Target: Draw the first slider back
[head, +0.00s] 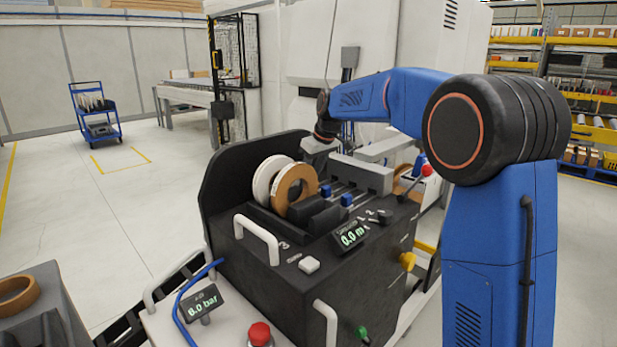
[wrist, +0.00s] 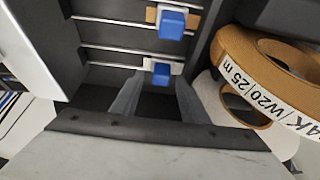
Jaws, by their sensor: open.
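Two blue slider knobs sit on metal rails in the dark machine bed. In the wrist view, the nearer blue slider (wrist: 161,73) lies just beyond and between the tips of my gripper (wrist: 157,92). The farther blue slider (wrist: 172,22) sits on a rail above it. The fingers are apart with nothing held between them. In the head view, two blue sliders (head: 326,190) (head: 347,199) show beside the rolls. My gripper (head: 318,150) is over the back of the machine there; its fingertips are hidden.
A brown edge-band roll (wrist: 262,62) with a printed label stands close to the right of my fingers. In the head view, a white roll (head: 268,180) and a brown roll (head: 295,188) stand upright in the machine. A grey block (head: 362,176) spans the bed near the arm.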

